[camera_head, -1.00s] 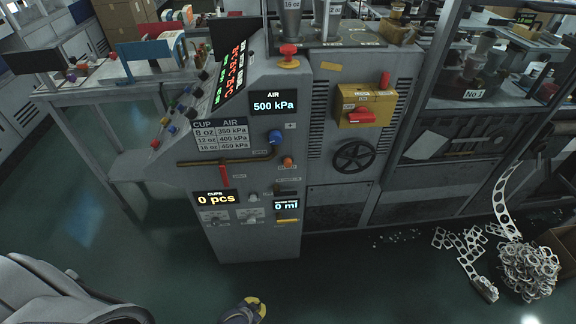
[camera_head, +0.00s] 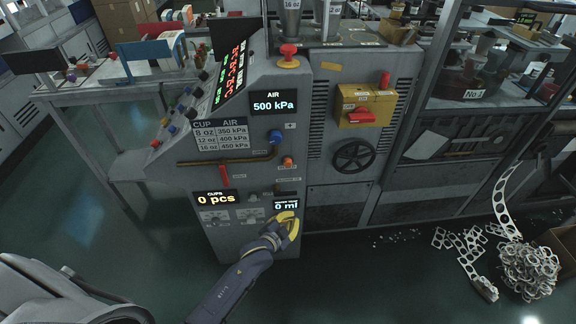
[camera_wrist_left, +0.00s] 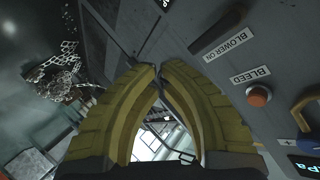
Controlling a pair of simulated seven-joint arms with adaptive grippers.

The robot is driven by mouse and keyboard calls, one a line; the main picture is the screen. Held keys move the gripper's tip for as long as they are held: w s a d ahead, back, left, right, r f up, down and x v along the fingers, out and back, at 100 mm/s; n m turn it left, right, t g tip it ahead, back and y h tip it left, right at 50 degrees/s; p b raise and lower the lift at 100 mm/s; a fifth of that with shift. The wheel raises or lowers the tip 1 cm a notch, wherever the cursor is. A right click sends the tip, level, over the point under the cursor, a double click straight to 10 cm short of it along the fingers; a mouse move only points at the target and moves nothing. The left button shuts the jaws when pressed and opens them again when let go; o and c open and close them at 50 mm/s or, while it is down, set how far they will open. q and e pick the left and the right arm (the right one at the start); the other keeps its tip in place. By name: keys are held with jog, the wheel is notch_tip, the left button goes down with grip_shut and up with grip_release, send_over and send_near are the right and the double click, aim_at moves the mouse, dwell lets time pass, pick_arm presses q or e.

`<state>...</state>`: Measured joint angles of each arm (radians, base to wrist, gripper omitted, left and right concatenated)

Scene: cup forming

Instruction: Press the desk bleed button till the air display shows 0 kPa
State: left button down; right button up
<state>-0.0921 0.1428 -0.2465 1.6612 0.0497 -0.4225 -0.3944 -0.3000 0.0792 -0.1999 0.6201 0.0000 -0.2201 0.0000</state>
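The air display (camera_head: 274,103) reads 500 kPa on the grey machine front. The orange bleed button (camera_head: 287,161) sits below the blue knob and stands out from the panel. In the left wrist view the bleed button (camera_wrist_left: 258,95) is at the right, beside its BLEED label (camera_wrist_left: 250,75). My left gripper (camera_head: 288,222), with yellow fingers, is in front of the lower panel, below the button and apart from it. In the left wrist view the fingertips (camera_wrist_left: 160,72) meet with nothing between them. My right gripper is not in view.
A blue knob (camera_head: 275,137) and a brown pipe (camera_head: 228,160) are close to the button. A red handle (camera_head: 225,177) hangs at its left. A black handwheel (camera_head: 354,157) is to the right. A heap of punched scrap (camera_head: 528,270) lies on the floor at right.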

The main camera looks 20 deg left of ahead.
aim_at(288, 163)
pick_arm(q)
notch_tip(288, 163, up, 14)
jog(key=w+d+m+t, duration=0.1)
jog(key=m+t, duration=0.1)
jog(key=m, duration=0.2)
jog(key=shift+d+m+h, duration=0.3)
jog(key=shift+d, duration=0.1)
jog(key=shift+w, duration=0.1)
jog(key=w+a, duration=0.3)
jog(key=w, duration=0.5)
jog(key=shift+a, duration=0.25)
jog(key=shift+w, duration=0.1)
dwell(1.3)
jog(key=shift+w+a, duration=0.15)
jog(key=shift+w, duration=0.1)
